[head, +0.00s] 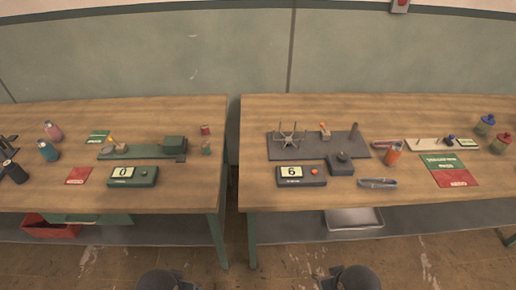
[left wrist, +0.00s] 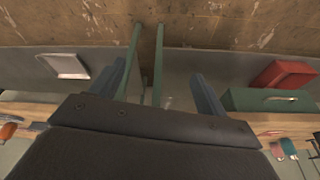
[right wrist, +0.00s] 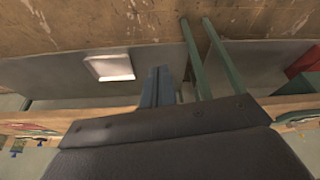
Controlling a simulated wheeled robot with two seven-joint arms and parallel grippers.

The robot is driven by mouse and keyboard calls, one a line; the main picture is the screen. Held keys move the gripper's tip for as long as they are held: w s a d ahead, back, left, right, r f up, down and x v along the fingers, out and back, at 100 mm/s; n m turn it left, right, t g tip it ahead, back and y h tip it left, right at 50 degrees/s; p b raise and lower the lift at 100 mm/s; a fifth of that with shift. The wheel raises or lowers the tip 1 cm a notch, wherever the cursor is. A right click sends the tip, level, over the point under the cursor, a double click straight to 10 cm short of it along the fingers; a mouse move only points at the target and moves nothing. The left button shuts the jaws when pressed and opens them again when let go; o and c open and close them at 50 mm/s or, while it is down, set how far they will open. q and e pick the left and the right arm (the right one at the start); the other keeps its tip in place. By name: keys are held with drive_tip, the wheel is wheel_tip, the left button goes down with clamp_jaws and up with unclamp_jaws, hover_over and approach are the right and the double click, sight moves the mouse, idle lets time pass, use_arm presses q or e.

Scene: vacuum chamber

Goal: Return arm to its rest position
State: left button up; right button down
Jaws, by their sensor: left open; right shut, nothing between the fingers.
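My left gripper (left wrist: 158,70) is open in the left wrist view, with two dark fingers well apart and nothing between them. My right gripper (right wrist: 160,68) is shut and empty in the right wrist view, its fingers together. Both wrist views look past the fingers to table legs, lower shelves and the floor, and neither gripper touches anything there. In the head view only dark rounded parts of my two arms show at the bottom edge, in front of the tables; the fingers cannot be made out there.
The left table (head: 60,115) carries bottles, a green device with display 0 (head: 133,176) and cards. The right table (head: 225,200) carries a dark plate with a spoked part, a device with display 6 (head: 301,176) and bottles. A narrow gap separates them. A red bin (head: 50,228) and pale tray (head: 354,219) sit below.

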use_arm(q)
wheel_tip(320, 180, down, 26)
drive_tip(key=w+d+b, duration=0.1)
drive_tip(key=w+b, duration=0.1)
drive_tip(key=b, duration=0.3)
use_arm(e)
wheel_tip(320, 180, down, 28)
drive_tip(key=g, duration=0.1)
use_arm(q)
drive_tip(key=s+f+b, duration=0.1)
drive_tip(key=s+f, duration=0.2)
drive_tip(key=f, duration=0.6)
drive_tip(key=s+f+g+b, duration=0.1)
drive_tip(key=s+f, duration=0.2)
drive_tip(key=f, duration=0.7)
drive_tip(key=s+f+b, duration=0.2)
drive_tip(key=f, duration=0.8)
drive_tip(key=shift+s+d+f+g, duration=0.25)
drive_tip(key=shift+s+d+g, duration=0.15)
use_arm(e)
drive_tip(key=s+f, duration=0.3)
drive_tip(key=f, duration=1.1)
drive_tip(key=s+a+f+g, duration=0.1)
drive_tip(key=s+f, duration=0.3)
drive_tip(key=f, duration=1.1)
drive_tip(key=shift+s, duration=0.3)
